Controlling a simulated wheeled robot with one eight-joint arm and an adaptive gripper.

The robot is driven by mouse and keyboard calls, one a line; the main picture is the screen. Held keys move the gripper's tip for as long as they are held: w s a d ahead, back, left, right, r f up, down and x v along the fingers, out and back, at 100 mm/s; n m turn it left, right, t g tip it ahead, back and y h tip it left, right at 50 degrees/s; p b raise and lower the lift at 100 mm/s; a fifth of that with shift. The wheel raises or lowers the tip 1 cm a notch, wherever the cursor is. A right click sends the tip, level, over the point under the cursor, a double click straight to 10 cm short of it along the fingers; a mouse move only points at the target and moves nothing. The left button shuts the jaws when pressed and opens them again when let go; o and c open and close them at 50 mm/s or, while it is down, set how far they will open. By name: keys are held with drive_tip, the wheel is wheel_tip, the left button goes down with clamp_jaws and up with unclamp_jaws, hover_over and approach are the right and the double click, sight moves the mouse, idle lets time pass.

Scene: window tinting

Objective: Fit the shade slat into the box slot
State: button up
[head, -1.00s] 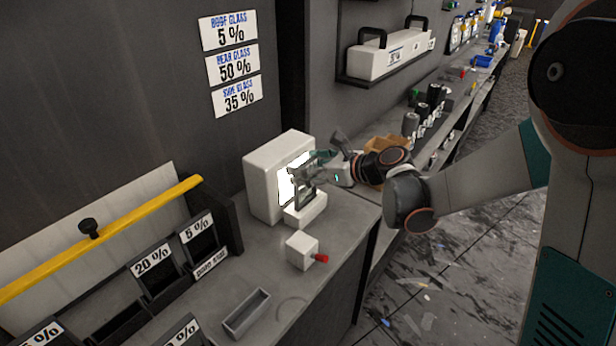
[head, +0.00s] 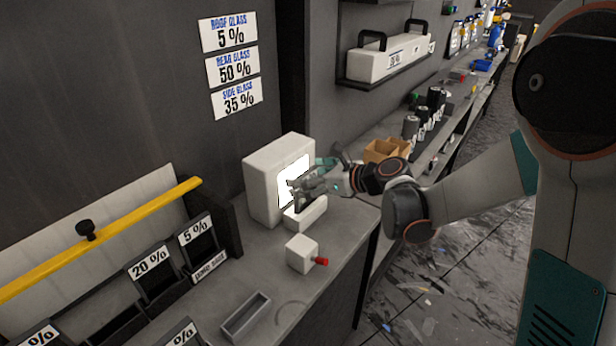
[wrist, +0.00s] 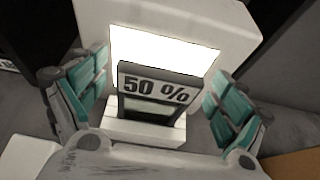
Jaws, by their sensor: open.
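The shade slat (wrist: 158,88) is a dark-framed plate marked "50 %". In the wrist view it stands upright in the low white slotted block (wrist: 144,132), before the bright panel of the white box (wrist: 225,20). My gripper (wrist: 158,98) is open, with one teal-padded finger on each side of the slat and a visible gap to both. In the head view my gripper (head: 305,186) is in front of the lit panel, above the white block (head: 306,214), and hides much of the slat. How deep the slat sits in the slot cannot be told.
A small white box with a red knob (head: 302,254) and an empty grey tray (head: 246,316) are on the bench. A rack at left holds slats marked 20 % (head: 155,270) and 5 % (head: 198,238). A cardboard box (head: 385,150) is behind my wrist.

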drive_tip(key=shift+r, duration=0.15)
drive_tip(key=shift+s+d+r, duration=0.15)
drive_tip(key=shift+d, duration=0.15)
drive_tip(key=p+v, duration=0.3)
drive_tip(key=v, duration=0.8)
drive_tip(key=s+d+r+n+h, duration=0.1)
drive_tip(key=s+d+n+h, duration=0.2)
drive_tip(key=s+n, duration=0.5)
drive_tip(key=s+d+n+h, duration=0.4)
drive_tip(key=s+n, duration=0.4)
drive_tip(key=n, duration=0.1)
drive_tip(key=s+d+r+n+g+h, duration=0.1)
drive_tip(key=s+d+n+h, duration=0.2)
drive_tip(key=s+n, duration=0.5)
drive_tip(key=shift+s+d+r+n+h, duration=0.25)
drive_tip(key=shift+d+r+n+h, duration=0.05)
drive_tip(key=shift+d+r+h, duration=0.1)
drive_tip(key=shift+f, duration=0.1)
drive_tip(key=shift+c, duration=0.6)
